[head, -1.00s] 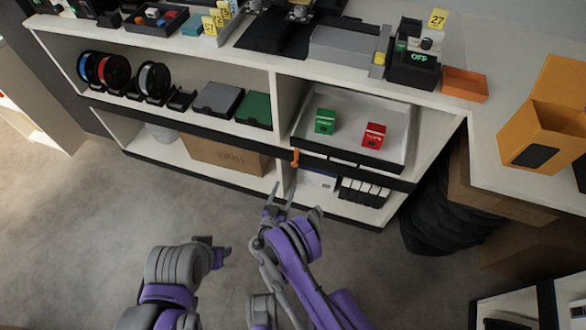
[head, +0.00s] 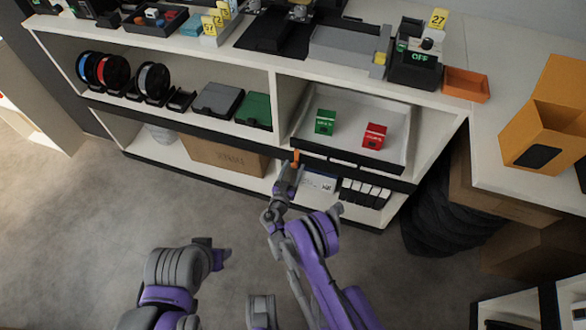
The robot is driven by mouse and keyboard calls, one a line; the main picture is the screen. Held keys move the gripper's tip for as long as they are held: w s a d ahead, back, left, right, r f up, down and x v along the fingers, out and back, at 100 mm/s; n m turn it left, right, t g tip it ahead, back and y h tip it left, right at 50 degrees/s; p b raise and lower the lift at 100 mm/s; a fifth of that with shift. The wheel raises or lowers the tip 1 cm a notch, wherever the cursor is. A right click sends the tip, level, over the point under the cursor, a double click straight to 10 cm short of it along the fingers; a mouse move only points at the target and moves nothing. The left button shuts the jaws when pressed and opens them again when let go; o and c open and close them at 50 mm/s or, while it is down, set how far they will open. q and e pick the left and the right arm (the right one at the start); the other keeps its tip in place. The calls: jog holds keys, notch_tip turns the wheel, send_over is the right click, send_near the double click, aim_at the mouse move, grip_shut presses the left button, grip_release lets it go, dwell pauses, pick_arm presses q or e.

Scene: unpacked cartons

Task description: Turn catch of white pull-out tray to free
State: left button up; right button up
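The white pull-out tray (head: 340,100) sits in the right upper bay of the shelf unit, with a green box (head: 325,122) and a red box (head: 374,136) in it. The small orange catch (head: 295,157) stands about upright on the dark front edge, at the tray's front left corner. My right gripper (head: 292,168) is at the catch, its fingertips just below and around its lower part. Whether they grip it is too small to tell. My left gripper (head: 220,253) is low over the floor, away from the shelf; its finger opening is unclear.
Under the tray, the lower bay holds a white box (head: 319,181) and several black-and-white items (head: 364,193). A cardboard box (head: 225,157) stands in the lower left bay. Black stacked rings (head: 440,215) stand right of the shelf. The floor in front is clear.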

grip_shut()
jog(key=n+b, duration=0.2)
jog(key=n, duration=0.1)
jog(key=shift+f+n, duration=0.15)
jog(key=shift+n, duration=0.25)
jog(key=shift+a+n+b, duration=0.15)
jog(key=shift+n+b, duration=3.2)
jog(key=shift+n, duration=3.65)
